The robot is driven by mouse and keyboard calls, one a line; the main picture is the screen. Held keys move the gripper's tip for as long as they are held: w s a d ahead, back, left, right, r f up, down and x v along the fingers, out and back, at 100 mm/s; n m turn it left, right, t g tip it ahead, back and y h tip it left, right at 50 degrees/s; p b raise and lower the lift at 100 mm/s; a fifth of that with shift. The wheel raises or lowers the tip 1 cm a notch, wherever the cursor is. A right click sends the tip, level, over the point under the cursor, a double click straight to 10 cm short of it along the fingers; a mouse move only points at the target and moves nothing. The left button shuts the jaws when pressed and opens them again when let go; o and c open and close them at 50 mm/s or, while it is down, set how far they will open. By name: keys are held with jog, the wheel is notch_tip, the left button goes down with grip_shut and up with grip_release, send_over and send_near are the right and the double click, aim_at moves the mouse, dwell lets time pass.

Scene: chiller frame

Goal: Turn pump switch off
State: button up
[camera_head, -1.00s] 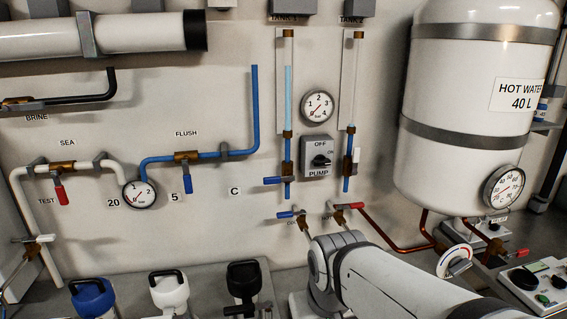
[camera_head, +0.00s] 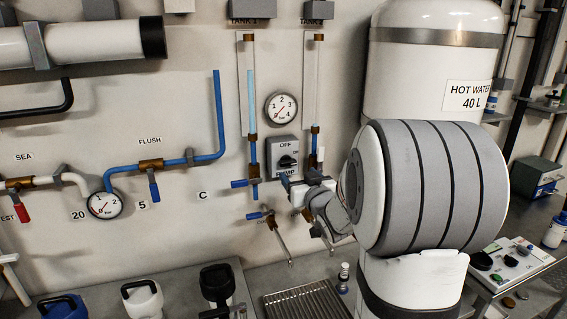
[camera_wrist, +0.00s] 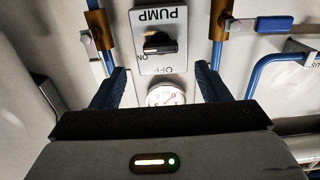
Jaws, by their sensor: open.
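The pump switch is a grey box (camera_head: 283,146) on the wall, marked OFF at the top and PUMP below, with a black knob (camera_head: 287,161). In the wrist view the box (camera_wrist: 158,16) is upside down, and the knob's handle (camera_wrist: 160,44) lies crosswise; its exact pointing is hard to tell. My gripper (camera_head: 299,178) is in front of the wall near the box's lower edge, partly covering the PUMP label. In the wrist view my gripper (camera_wrist: 159,72) is open, its dark fingers spread to either side of the box and apart from the knob.
Beside the switch are blue pipes (camera_head: 253,160) and a blue-handled valve (camera_head: 240,184). A round pressure gauge (camera_head: 281,107) is above it. A blue lever valve (camera_head: 258,215) is below.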

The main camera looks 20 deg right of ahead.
aim_at(289, 163)
jog(key=w+p, duration=0.2)
jog(key=w, duration=0.5)
jog(key=shift+w+r, duration=0.1)
jog(key=shift+w, duration=0.3)
